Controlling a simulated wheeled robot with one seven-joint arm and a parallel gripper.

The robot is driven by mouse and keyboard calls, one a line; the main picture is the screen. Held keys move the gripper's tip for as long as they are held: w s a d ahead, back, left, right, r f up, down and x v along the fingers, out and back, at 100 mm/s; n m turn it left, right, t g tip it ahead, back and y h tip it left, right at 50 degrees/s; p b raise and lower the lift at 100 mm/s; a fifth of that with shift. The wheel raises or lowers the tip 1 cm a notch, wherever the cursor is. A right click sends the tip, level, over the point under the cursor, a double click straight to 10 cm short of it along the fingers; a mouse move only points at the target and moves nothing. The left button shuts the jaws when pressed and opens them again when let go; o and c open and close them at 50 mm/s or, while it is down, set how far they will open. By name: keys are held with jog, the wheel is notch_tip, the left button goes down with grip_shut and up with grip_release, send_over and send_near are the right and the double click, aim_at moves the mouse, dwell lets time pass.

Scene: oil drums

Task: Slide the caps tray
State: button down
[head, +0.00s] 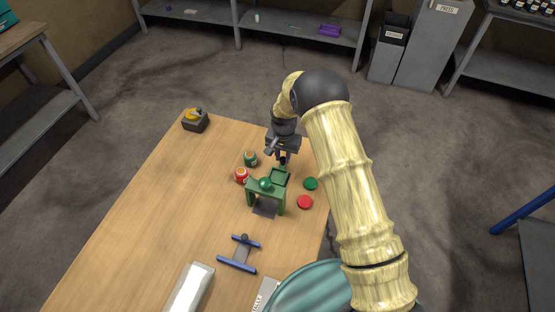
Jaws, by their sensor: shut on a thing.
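A small green tray (280,178), which looks like the caps tray, lies on the wooden table beside a green stand (267,190) with a round green top piece. My gripper (284,160) points down at the tray's far edge and is shut on it. The contact is small and partly hidden by the gripper body. A green cap (310,184) and a red cap (305,202) lie flat on the table right of the tray. A small green drum (250,159) and a small red drum (242,176) stand to its left.
The table (165,215) is mostly clear on its left. A blue-and-grey holder (241,254) and a pale block (189,290) lie nearer me. A dark box with a yellow top (195,121) sits at the far left corner. The table's right edge is close to the caps.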

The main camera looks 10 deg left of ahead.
jog(key=c, duration=1.2)
grip_release()
jog(key=shift+w, duration=0.25)
jog(key=shift+c, duration=0.2)
jog(key=shift+r, duration=0.15)
notch_tip(320, 180, up, 17)
jog(key=b, duration=0.4)
jog(key=shift+d+r, duration=0.1)
jog(key=s+d+r+t, duration=0.1)
jog(key=s+d+r, duration=0.1)
jog(key=s+d, duration=0.35)
jog(key=s+d+r, duration=0.1)
jog(key=s+d, duration=0.1)
jog(key=d, duration=0.7)
jog(key=s+d+n, duration=0.1)
jog(key=s+d, duration=0.3)
jog(key=s, duration=0.4)
jog(key=s+d+t, duration=0.1)
jog(key=s+d, duration=0.4)
jog(key=s, duration=0.2)
jog(key=shift+s+d+f+n+t, duration=0.3)
jog(key=shift+s+n, duration=0.1)
